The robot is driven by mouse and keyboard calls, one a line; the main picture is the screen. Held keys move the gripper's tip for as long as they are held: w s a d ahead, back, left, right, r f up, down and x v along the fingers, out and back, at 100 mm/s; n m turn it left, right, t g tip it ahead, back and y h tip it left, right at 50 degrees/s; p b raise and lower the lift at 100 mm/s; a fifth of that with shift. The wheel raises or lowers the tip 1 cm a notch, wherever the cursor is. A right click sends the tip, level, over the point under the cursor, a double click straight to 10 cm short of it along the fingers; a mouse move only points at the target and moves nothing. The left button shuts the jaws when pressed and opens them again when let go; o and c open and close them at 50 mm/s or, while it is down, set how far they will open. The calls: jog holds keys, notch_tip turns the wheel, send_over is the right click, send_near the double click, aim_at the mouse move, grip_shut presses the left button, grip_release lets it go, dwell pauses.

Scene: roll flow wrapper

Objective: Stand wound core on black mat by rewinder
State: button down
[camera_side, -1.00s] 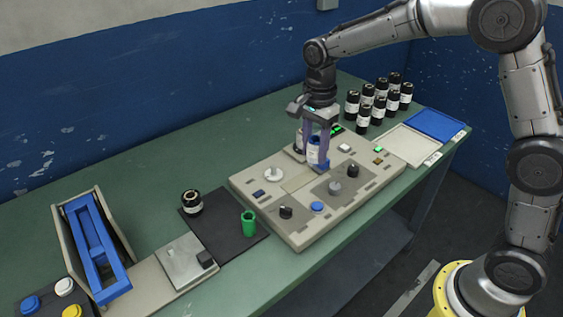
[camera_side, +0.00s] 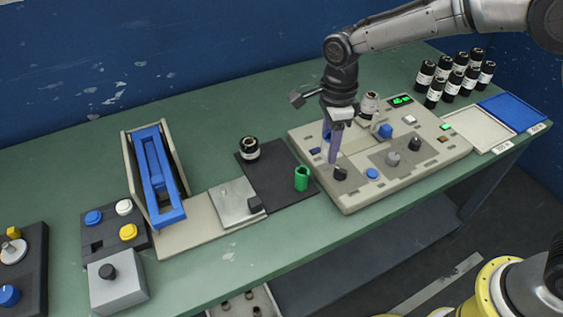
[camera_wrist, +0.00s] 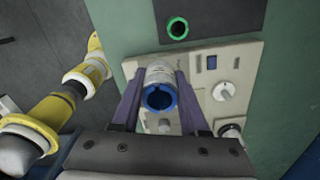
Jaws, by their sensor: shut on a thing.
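My gripper (camera_side: 331,150) hangs above the front left part of the beige machine panel (camera_side: 348,200). Its purple fingers are shut on the wound core (camera_wrist: 161,76), a pale, shiny cylinder with a blue ring at its near end in the wrist view. In the side view the fingers mostly hide the core. The black mat (camera_side: 280,195) lies left of the panel, and part of it shows at the top of the wrist view (camera_wrist: 205,30). A dark labelled roll (camera_side: 249,149) stands at the mat's back left edge. A green tube (camera_side: 302,179) stands near its right edge.
The panel carries knobs, a blue block (camera_side: 384,131) and another labelled roll (camera_side: 370,105). A metal plate (camera_side: 235,203) adjoins the mat's left side. Several dark rolls (camera_side: 447,82), a white tray (camera_side: 478,130) and a blue tray (camera_side: 513,108) are at the right. The mat's middle is clear.

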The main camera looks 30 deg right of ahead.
jog(key=w+a+f, duration=0.2)
jog(key=w+f, duration=0.1)
jog(key=w, duration=0.3)
send_over(286, 166)
jog(key=s, duration=0.1)
jog(key=f, duration=0.4)
jog(key=shift+s+d+f, duration=0.1)
jog(key=shift+d+f, duration=0.1)
jog(key=shift+f, duration=0.2)
jog(key=shift+w+a+f, duration=0.15)
jog(key=shift+w+f, duration=0.25)
jog(key=shift+f, duration=0.1)
jog(key=shift+w+f, duration=0.1)
jog(key=shift+f, duration=1.55)
jog(key=shift+f, duration=0.2)
jog(key=shift+c, duration=2.1)
grip_release()
jog(key=shift+r, duration=0.15)
